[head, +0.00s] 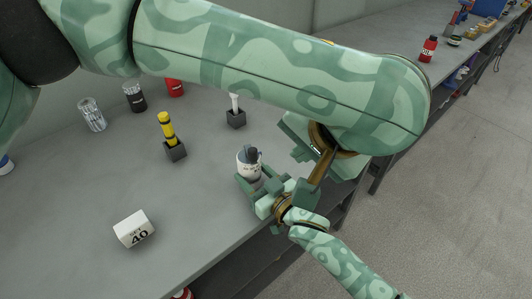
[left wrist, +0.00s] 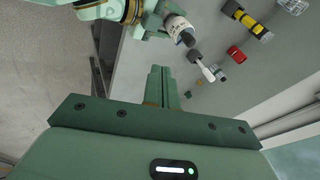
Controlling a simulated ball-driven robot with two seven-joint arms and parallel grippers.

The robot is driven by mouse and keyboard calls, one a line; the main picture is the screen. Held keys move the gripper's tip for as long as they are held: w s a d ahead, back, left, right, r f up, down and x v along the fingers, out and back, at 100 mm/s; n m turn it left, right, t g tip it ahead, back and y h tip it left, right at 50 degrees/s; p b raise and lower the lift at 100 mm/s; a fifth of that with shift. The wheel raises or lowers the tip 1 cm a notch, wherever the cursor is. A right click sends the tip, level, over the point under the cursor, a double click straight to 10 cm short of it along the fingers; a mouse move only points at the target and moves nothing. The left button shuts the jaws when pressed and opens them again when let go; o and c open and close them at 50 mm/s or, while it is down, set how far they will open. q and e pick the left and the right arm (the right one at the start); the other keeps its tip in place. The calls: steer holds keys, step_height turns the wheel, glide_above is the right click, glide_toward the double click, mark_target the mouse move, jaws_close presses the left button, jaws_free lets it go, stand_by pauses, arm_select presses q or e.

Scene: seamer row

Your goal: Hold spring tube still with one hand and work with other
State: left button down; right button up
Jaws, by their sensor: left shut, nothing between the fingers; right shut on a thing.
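A white canister with a dark blue-grey top (head: 248,166) stands upright near the bench's front edge. I cannot tell for sure whether it is the spring tube. My right gripper (head: 258,184) is shut on it, one finger on each side. The canister shows in the left wrist view (left wrist: 179,27). My left gripper (head: 298,153) is shut and empty, close to the right of the canister and apart from it, partly hidden under my left forearm. Its closed fingers show in the left wrist view (left wrist: 161,88).
A yellow-and-black tube (head: 166,128) and a white tube (head: 235,103) stand in dark blocks on the grey bench (head: 75,190). A white block marked 40 (head: 133,229) lies front left. Cans (head: 92,114) stand at the back. A red bottle (head: 428,49) is on the far bench.

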mark_target(251, 153)
arm_select(q)
steer(key=w+a+f+n, duration=0.3)
steer(key=w+a+f, duration=0.2)
steer(key=w+f, duration=0.2)
steer(key=shift+w+f+n+t, duration=0.3)
steer(key=shift+f+n, duration=0.1)
steer(key=shift+f, duration=0.2)
steer(key=shift+s+a+m, duration=0.25)
steer(key=shift+a+m, duration=0.25)
steer(key=shift+m, duration=0.2)
